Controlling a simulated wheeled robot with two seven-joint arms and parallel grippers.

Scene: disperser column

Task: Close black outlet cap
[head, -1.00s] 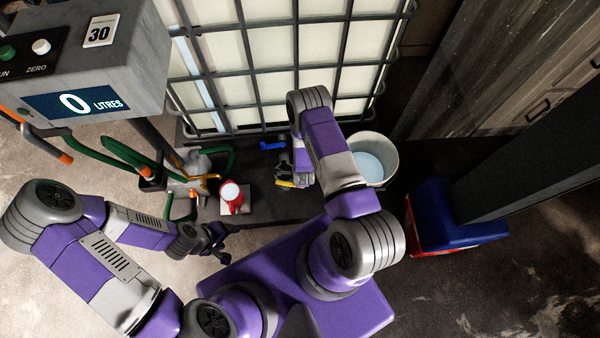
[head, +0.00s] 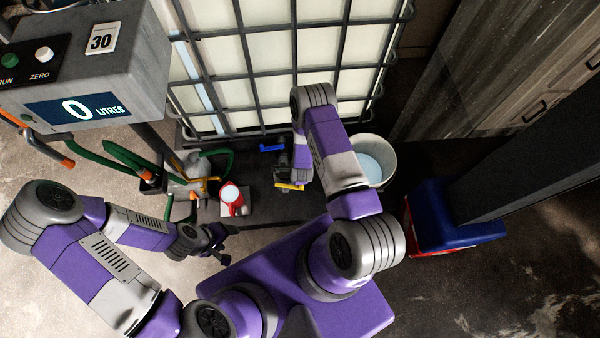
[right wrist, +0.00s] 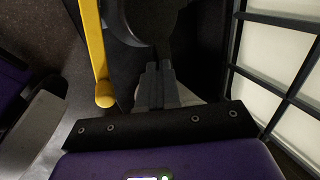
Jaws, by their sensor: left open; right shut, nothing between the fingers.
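A dark round part, which looks like the black outlet cap (right wrist: 150,18), shows at the top of the right wrist view; I cannot tell whether it is closed. My right gripper (right wrist: 156,70) is shut and empty, its fingertips close below that part; contact is unclear. In the head view, the right arm and wrist hide most of the outlet area in front of the white caged tank (head: 262,104). A yellow handle (head: 290,187) shows beside the right gripper, and it is also left of the fingers in the wrist view (right wrist: 95,50). My left gripper (head: 220,238) is open and empty, at lower left.
A blue handle (head: 272,148) sits by the tank's base. A red-and-white jug (head: 231,196) stands left of the outlet area. A white bucket (head: 386,152) is behind the right arm. A blue-and-red container (head: 445,222) stands right. The litre display box (head: 90,70) is upper left.

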